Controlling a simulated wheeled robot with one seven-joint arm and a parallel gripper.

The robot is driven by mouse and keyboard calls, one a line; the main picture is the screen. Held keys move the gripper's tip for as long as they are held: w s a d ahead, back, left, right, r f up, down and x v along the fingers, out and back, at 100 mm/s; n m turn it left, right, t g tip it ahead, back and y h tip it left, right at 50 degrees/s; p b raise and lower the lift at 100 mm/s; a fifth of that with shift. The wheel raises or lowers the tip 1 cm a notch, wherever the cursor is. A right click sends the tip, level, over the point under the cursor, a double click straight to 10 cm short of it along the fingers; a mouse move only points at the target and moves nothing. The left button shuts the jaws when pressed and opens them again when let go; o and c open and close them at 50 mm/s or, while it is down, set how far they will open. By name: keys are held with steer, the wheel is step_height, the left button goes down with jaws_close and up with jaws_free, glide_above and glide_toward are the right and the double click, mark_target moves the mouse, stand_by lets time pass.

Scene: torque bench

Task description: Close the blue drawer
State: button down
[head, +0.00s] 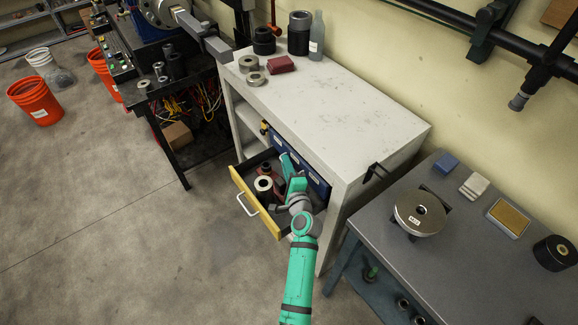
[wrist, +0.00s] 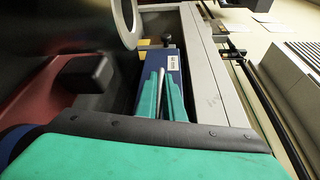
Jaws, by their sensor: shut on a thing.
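Blue drawer fronts (head: 318,184) stand in the side of the white workbench (head: 340,105), behind the open yellow-fronted drawer. My green gripper (head: 289,172) reaches over the open drawer to the blue fronts. In the wrist view a blue drawer front (wrist: 172,62) with a white label lies just beyond the fingers. My gripper (wrist: 161,95) is shut there on a thin pale metal bar, which looks like the blue drawer's handle. My gripper and arm cover part of the blue fronts. I cannot tell exactly how far the blue drawer stands out.
The yellow drawer (head: 256,204) is pulled out below my gripper, holding a white-topped roll (head: 263,184) and other parts. A grey table (head: 455,250) stands close on the right. A dark machine bench (head: 181,90) stands left. The floor in front is clear.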

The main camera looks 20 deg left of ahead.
steer(key=shift+f, duration=0.15)
steer(key=c, duration=1.9)
jaws_free()
steer(key=v, duration=1.1)
steer(key=shift+c, duration=0.2)
